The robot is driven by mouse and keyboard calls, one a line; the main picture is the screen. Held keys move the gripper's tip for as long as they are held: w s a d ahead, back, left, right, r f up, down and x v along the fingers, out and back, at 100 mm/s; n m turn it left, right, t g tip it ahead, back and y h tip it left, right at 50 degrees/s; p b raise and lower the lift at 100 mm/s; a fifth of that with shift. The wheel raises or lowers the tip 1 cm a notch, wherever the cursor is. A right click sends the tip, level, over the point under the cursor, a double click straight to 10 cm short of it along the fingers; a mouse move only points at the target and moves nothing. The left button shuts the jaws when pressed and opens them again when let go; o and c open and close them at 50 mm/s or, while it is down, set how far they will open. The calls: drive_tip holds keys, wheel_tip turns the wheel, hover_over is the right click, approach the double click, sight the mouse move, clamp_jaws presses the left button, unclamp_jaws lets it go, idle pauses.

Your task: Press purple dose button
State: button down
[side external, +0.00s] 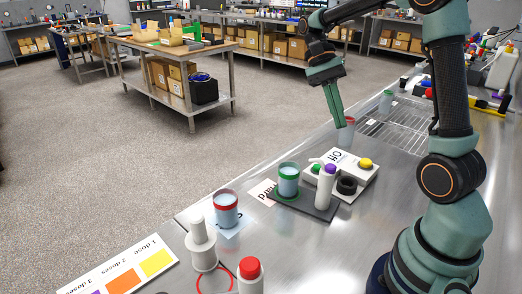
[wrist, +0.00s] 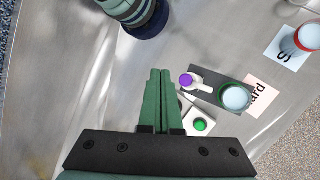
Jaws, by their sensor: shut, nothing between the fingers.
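The purple dose button (side external: 330,169) caps a white post (side external: 325,188) that stands on a dark plate (side external: 292,205). It also shows in the wrist view (wrist: 186,80). My gripper (side external: 342,124) is shut and empty. It points down, above and behind the post in the side view, apart from the button. In the wrist view its fingertips (wrist: 160,72) appear just left of the purple button. A cup with a green rim (side external: 288,182) and pale blue contents stands on the same plate beside the post.
A white box (side external: 343,160) with a yellow button (side external: 365,163) and a green button (wrist: 200,125) is close to the post. A red-rimmed cup (side external: 226,212) stands on a card at front left. A wire rack (side external: 400,122) lies behind. Bare steel bench lies left in the wrist view.

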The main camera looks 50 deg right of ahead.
sight(330, 164)
drive_tip(key=shift+f, duration=4.4)
drive_tip(key=shift+f, duration=0.15)
drive_tip(key=shift+f, duration=0.3)
drive_tip(key=shift+f, duration=0.5)
drive_tip(key=shift+r, duration=0.95)
drive_tip(key=shift+r, duration=0.1)
drive_tip(key=shift+r, duration=2.45)
